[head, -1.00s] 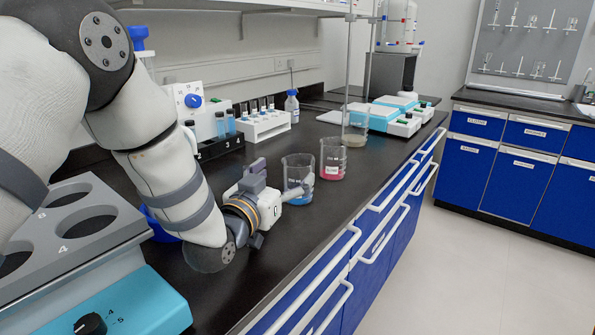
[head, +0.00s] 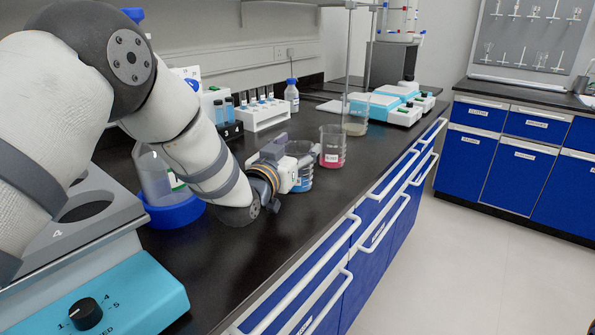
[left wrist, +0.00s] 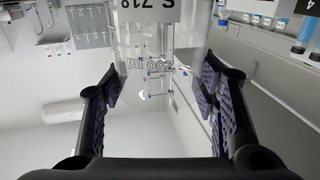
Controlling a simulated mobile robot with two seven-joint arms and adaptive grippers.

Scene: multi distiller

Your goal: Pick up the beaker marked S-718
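A clear glass beaker with blue liquid (head: 303,182) stands on the black bench in the head view, partly hidden by my left gripper (head: 303,163). In the left wrist view a clear beaker (left wrist: 160,45) marked "S 718" and "250 ml" appears upside down at the top. The two dark fingers of my left gripper (left wrist: 160,95) are spread on either side of it. I cannot tell whether either finger touches the glass. A second beaker with pink liquid (head: 332,155) stands just beyond. My right gripper is not in view.
A white rack of vials (head: 265,115) and a blue-capped bottle (head: 291,95) stand at the back. A third beaker (head: 355,120) is farther along, near blue-white devices (head: 395,105). A flask in a blue ring (head: 175,210) is nearer. The bench front edge is close on the right.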

